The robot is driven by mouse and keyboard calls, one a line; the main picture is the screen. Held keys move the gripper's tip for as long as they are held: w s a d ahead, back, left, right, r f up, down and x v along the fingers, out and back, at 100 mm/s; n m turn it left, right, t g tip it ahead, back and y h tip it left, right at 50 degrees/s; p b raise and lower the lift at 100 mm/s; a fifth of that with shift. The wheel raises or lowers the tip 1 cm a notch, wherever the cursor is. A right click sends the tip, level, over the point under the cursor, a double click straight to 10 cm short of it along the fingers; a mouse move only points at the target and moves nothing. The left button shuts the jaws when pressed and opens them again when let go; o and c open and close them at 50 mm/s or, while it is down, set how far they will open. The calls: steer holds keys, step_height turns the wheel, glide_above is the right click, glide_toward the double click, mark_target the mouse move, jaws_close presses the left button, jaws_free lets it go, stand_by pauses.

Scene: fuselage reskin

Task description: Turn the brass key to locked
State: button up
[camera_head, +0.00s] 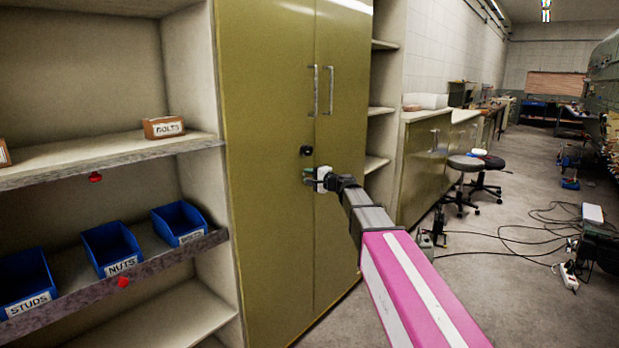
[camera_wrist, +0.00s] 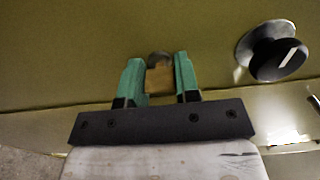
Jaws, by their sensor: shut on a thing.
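The brass key (camera_wrist: 160,79) shows between the green fingers of my gripper (camera_wrist: 159,72) in the wrist view, with a darker rounded part at its far end against the door. My gripper is shut on the key. In the head view my gripper (camera_head: 311,178) is at the olive cabinet (camera_head: 262,200), close to the seam between its two doors. The key is too small or hidden to make out there. A black round knob (camera_wrist: 272,54) with a pale line sits right of the key in the wrist view; it also shows just above my gripper in the head view (camera_head: 306,150).
Two vertical metal handles (camera_head: 321,90) stand above on the closed doors. Open shelves with blue bins (camera_head: 109,248) and a small bolts box (camera_head: 164,127) are on the left. Stools (camera_head: 465,163) and floor cables (camera_head: 520,237) lie to the right.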

steer(key=o, duration=0.9)
steer(key=v, duration=1)
steer(key=shift+s+d, duration=0.25)
steer(key=shift+d, duration=0.05)
steer(key=s+d+f+n+g+h, duration=0.25)
steer(key=s+f, duration=0.45)
steer(key=f, duration=0.5)
steer(key=s+d+f+n+g+h, duration=0.2)
steer(key=s+f+g+h, duration=0.3)
steer(key=f, duration=0.6)
steer(key=s+d+f+n+g+h, duration=0.1)
steer(key=s+d+f+h, duration=0.1)
steer(key=s+d+f, duration=0.1)
steer(key=s+d+f+n+g+h, duration=0.1)
steer(key=s+d+f+h, duration=0.1)
steer(key=s+d+f, duration=0.2)
steer(key=s+d+f+n+g+h, duration=0.1)
steer(key=s+d+f, duration=0.3)
steer(key=s, duration=0.5)
steer(key=shift+f+g+h, duration=0.25)
steer(key=shift+f+h, duration=0.6)
